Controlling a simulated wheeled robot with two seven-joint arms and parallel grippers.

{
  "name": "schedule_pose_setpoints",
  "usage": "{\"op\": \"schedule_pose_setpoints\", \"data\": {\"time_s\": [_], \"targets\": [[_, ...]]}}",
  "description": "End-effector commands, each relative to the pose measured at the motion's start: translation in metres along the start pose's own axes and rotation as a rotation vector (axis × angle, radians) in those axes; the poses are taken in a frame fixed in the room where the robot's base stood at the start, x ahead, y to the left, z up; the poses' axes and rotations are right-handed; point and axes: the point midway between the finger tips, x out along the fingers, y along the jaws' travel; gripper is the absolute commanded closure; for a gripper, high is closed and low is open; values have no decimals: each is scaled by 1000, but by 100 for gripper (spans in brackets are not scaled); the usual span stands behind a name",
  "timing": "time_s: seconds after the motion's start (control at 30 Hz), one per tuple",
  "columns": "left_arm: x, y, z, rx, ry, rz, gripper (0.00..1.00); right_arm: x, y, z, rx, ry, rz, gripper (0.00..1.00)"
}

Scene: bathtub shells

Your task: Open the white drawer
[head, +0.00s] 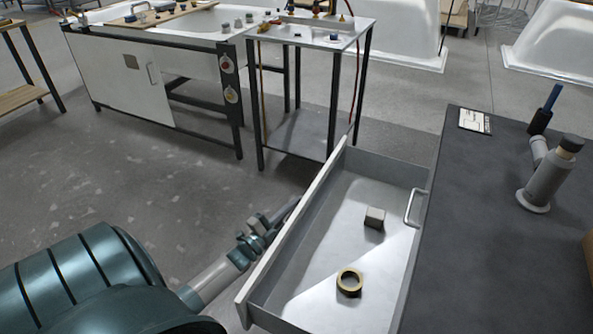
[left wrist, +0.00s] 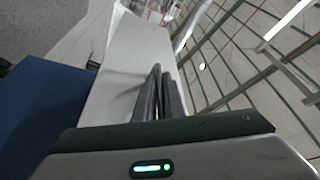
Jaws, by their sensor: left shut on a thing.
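The white drawer (head: 310,218) stands pulled far out of the dark-topped cabinet (head: 490,225) in the head view. Its front panel faces left, towards my arm. My left gripper (head: 272,226) is at the outer side of that panel and is shut on the drawer's handle, which the panel and my fingers hide. In the left wrist view my left fingers (left wrist: 158,95) are close together against the white drawer front (left wrist: 120,75). My right gripper is not in view.
A small dark block (head: 374,218) and a yellow tape ring (head: 349,282) lie in the drawer. A silver handle (head: 412,208) is at the cabinet's edge. A metal cart (head: 305,42) stands behind the drawer. The floor to the left is clear.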

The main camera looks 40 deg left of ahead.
Motion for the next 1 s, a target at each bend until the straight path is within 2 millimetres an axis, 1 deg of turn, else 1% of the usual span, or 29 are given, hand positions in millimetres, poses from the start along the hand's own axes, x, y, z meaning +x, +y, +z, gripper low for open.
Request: {"op": "schedule_pose_setpoints", "data": {"time_s": [0.07, 0.1, 0.13, 0.47, 0.63, 0.73, 0.83, 1.0], "targets": [[-1, 2, 0, 0, -2, 3, 100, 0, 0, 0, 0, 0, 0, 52], [-1, 2, 0, 0, -2, 3, 88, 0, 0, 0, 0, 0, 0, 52], [-1, 2, 0, 0, -2, 3, 83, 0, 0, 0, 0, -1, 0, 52], [-1, 1, 0, 0, -1, 1, 83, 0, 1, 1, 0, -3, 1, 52], [-8, 1, 0, 0, -1, 1, 83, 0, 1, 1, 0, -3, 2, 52], [-17, 1, 0, 0, -1, 1, 83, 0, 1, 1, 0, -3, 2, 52], [-31, 1, 0, 0, -2, 3, 83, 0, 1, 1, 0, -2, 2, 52], [-62, 2, 0, 0, -2, 3, 83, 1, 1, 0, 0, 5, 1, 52]]}}
